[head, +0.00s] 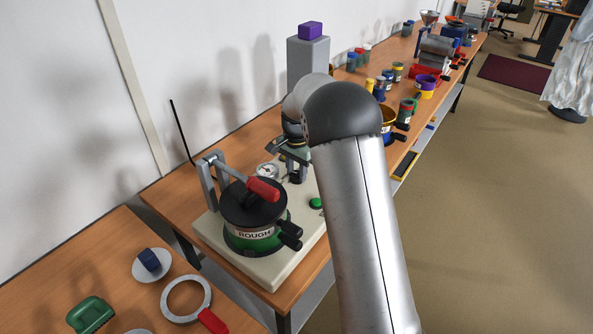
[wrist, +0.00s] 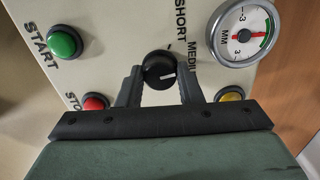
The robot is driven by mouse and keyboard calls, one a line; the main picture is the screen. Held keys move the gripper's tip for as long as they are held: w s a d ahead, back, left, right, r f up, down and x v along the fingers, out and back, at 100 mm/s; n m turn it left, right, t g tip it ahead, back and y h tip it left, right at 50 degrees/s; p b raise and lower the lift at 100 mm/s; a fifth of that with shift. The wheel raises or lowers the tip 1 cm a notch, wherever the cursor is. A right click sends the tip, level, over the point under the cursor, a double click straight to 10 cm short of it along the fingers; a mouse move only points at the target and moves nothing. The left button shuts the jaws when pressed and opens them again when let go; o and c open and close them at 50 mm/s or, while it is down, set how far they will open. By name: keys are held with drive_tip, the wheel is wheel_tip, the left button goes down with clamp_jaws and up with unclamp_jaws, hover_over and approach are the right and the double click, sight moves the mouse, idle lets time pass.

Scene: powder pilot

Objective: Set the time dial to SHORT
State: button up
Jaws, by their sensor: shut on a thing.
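The time dial (wrist: 157,64) is a round black knob on the cream panel in the wrist view. My gripper (wrist: 159,80) is shut on it, one grey finger on each side. A short white mark on the knob points to the picture's right, on the side of the partly visible MEDIUM label (wrist: 193,55). The SHORT label (wrist: 181,22) stands above it. In the head view the panel is on the cream machine base (head: 267,266), and my arm hides the dial.
The panel has a green START button (wrist: 64,42), a red button (wrist: 95,103), a yellow button (wrist: 231,95) and a gauge (wrist: 243,34) near the dial. A green pot marked ROUGH (head: 254,235) with a red-handled lever (head: 262,189) stands beside my arm. Several jars crowd the bench behind.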

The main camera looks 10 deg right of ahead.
sight(297, 174)
drive_tip(key=n, duration=1)
drive_tip(key=shift+n, duration=0.3)
idle(0.4)
drive_tip(key=o, duration=1)
drive_tip(key=shift+c, duration=0.2)
drive_tip(key=shift+r, duration=0.15)
wheel_tip(297, 174, up, 17)
drive_tip(key=shift+r, duration=0.15)
